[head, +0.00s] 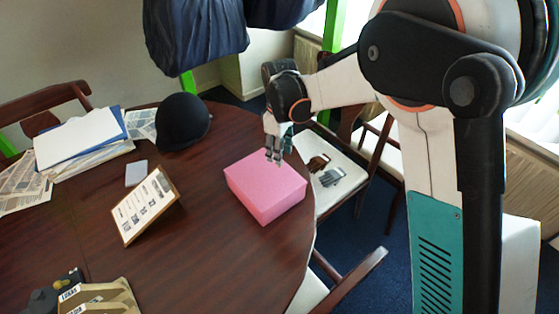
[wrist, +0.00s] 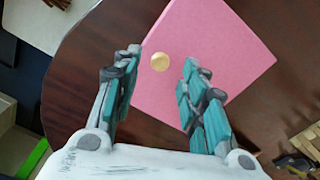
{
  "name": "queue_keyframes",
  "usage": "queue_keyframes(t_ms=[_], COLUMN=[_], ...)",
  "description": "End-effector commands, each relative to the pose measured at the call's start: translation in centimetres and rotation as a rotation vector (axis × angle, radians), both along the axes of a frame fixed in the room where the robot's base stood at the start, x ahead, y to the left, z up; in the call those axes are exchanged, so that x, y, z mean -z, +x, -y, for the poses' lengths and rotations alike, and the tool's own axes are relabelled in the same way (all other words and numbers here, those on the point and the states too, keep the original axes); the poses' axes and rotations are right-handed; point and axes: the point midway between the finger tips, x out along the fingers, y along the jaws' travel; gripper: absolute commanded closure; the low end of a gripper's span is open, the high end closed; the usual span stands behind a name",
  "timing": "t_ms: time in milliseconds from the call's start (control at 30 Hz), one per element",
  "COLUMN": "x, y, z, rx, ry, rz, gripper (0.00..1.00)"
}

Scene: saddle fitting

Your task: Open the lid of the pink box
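The pink box (head: 267,188) sits on the dark wooden table near its right edge, with its lid closed. In the wrist view the pink box (wrist: 215,45) fills the upper middle, and a round gold knob or disc (wrist: 160,62) shows near its edge. My gripper (head: 277,157) is at the far edge of the box, pointing down. In the wrist view my gripper (wrist: 158,85) has its fingers spread apart, with the gold disc showing between them. Nothing is held. Whether the fingertips touch the box cannot be told.
A black riding helmet (head: 183,121) and a tilted clipboard (head: 146,206) stand left of the box. Papers and folders (head: 80,138) lie at the far left. A wooden holder (head: 98,297) is at the front left. A chair with gloves (head: 331,177) is at the right.

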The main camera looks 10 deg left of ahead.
Motion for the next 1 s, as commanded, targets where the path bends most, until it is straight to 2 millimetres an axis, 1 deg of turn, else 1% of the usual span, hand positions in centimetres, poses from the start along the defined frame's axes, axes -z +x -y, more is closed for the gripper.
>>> queue_keyframes(t_ms=[33,200,333,600,767,800,1000], x=[1.0,2.6,3.1,3.1,3.1,3.1,3.1], y=[0.0,0.0,0.0,0.0,0.0,0.0,0.1], z=[0.0,0.0,0.0,0.0,0.0,0.0,0.0], rx=[0.000,0.000,0.000,0.000,0.000,0.000,0.000], ry=[0.000,0.000,0.000,0.000,0.000,0.000,-0.002], rz=[0.000,0.000,0.000,0.000,0.000,0.000,0.003], gripper=[0.61,0.61,0.61,0.61,0.97,1.00,1.00])
